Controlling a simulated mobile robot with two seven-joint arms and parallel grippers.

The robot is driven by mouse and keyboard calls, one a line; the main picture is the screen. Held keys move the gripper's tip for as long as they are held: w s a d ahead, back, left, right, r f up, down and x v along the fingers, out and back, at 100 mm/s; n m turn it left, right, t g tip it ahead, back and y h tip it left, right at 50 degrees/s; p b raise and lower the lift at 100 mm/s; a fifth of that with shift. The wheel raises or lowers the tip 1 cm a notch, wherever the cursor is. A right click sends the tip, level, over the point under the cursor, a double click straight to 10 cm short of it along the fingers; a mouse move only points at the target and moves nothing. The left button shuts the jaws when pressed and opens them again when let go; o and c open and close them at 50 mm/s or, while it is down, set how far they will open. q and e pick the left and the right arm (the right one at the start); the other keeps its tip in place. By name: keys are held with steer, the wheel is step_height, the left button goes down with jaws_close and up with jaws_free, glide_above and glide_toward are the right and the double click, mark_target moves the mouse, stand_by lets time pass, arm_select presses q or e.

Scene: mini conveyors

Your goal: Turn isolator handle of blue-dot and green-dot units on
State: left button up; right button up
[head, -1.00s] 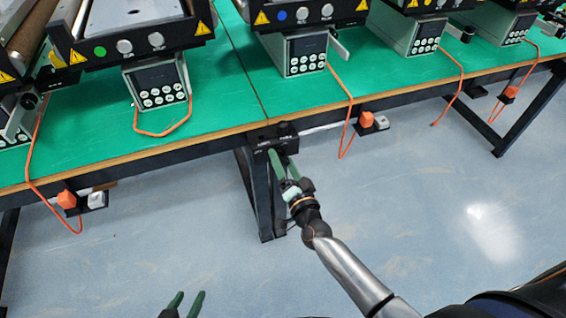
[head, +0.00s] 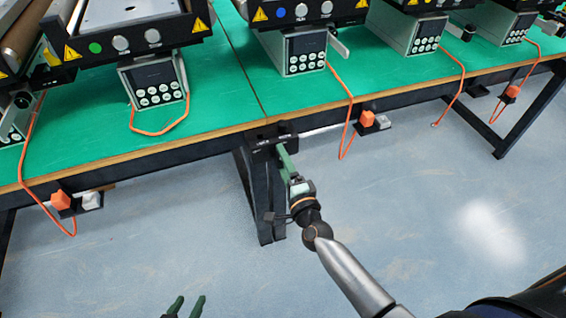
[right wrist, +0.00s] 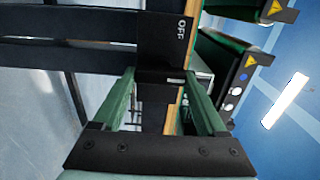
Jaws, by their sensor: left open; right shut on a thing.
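The green-dot unit (head: 122,35) stands on the left table, and the blue-dot unit (head: 300,14) stands right of it across the table seam. A black isolator box (head: 262,140) is fixed under the table edge below the seam; its small labels are unreadable in the head view. In the right wrist view the box (right wrist: 163,40) shows the word OFF. My right gripper (head: 284,150) is at the box front, shut on a dark handle (right wrist: 160,77) between its green fingertips; the fingers partly hide it. My left gripper (head: 186,303) is open and empty, low over the floor.
Orange plugs in sockets hang under the table at left (head: 61,200) and right (head: 367,118), with loose orange cables. More units (head: 410,25) stand at the right. A dark table leg (head: 264,195) is just behind my right gripper. The floor in front is clear.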

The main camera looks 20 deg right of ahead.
stand_by(0.5)
steer(key=o, duration=1.3)
steer(key=s, duration=1.2)
steer(key=shift+s+d, duration=0.2)
steer(key=shift+s, duration=0.1)
